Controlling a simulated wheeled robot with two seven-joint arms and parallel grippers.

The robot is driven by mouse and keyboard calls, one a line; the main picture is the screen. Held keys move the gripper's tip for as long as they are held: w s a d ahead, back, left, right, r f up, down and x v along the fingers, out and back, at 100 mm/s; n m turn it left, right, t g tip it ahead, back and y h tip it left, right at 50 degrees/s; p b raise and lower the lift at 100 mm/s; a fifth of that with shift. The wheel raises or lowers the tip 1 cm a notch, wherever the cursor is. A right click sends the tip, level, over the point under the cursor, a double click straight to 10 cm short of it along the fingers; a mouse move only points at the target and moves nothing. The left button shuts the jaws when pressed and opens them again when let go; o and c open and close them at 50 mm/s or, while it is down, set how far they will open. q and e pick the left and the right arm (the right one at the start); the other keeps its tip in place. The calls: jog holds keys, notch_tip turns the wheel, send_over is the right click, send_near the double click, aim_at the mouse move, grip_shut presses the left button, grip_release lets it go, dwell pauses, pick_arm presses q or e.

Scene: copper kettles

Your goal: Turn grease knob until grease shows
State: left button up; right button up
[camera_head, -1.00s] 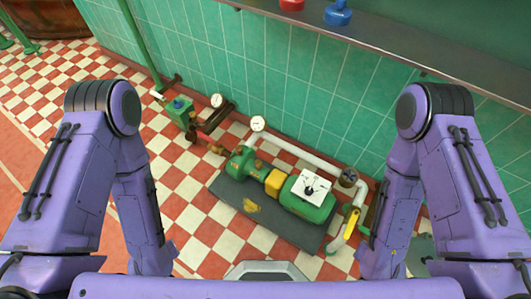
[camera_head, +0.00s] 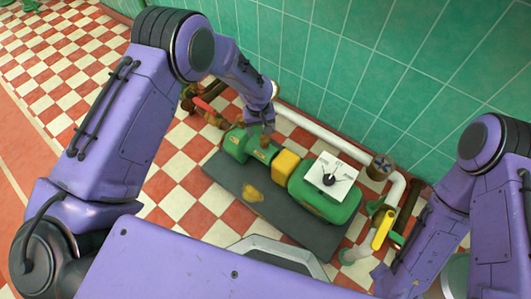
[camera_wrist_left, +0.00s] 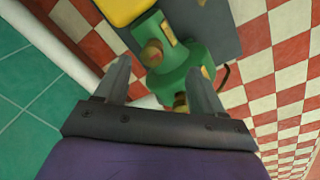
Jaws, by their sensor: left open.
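The green pump (camera_head: 234,146) stands on a dark base plate (camera_head: 225,172). A brass knob (camera_wrist_left: 152,54) sits on top of its housing; this looks like the grease knob. It also shows small in the head view (camera_head: 264,142), just below my left gripper. My left gripper (camera_head: 266,130) points down over the pump. In the left wrist view its two fingers (camera_wrist_left: 158,68) are apart, with the pump beyond them and nothing held. The knob lies near the gap between the fingertips; I cannot tell how far below. I see no grease on it. My right gripper is out of view.
A yellow coupling guard (camera_head: 286,165) and a green motor (camera_head: 308,200) with a white dial card (camera_head: 335,178) stand right of the pump. A white pipe (camera_head: 315,128) runs behind along the tiled wall. A yellow lever (camera_head: 382,229) is at the right. The checkered floor in front is open.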

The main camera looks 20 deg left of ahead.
aim_at(265, 138)
pick_arm(q)
jog(key=shift+g+y, duration=0.3)
jog(key=w+f+b, duration=0.1)
jog(key=f, duration=0.2)
jog(key=w+f+b, duration=0.1)
jog(key=f+b, duration=0.1)
jog(key=f, duration=0.1)
jog(key=w+f+b, duration=0.1)
jog(key=f+b, duration=0.1)
jog(key=f, duration=0.1)
jog(key=shift+w+d, duration=0.1)
jog(key=shift+d, duration=0.05)
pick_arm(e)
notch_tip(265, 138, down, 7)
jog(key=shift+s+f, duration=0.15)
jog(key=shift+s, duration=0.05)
pick_arm(q)
jog(key=shift+c, duration=0.4)
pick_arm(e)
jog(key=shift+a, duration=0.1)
pick_arm(q)
jog(key=c, duration=1)
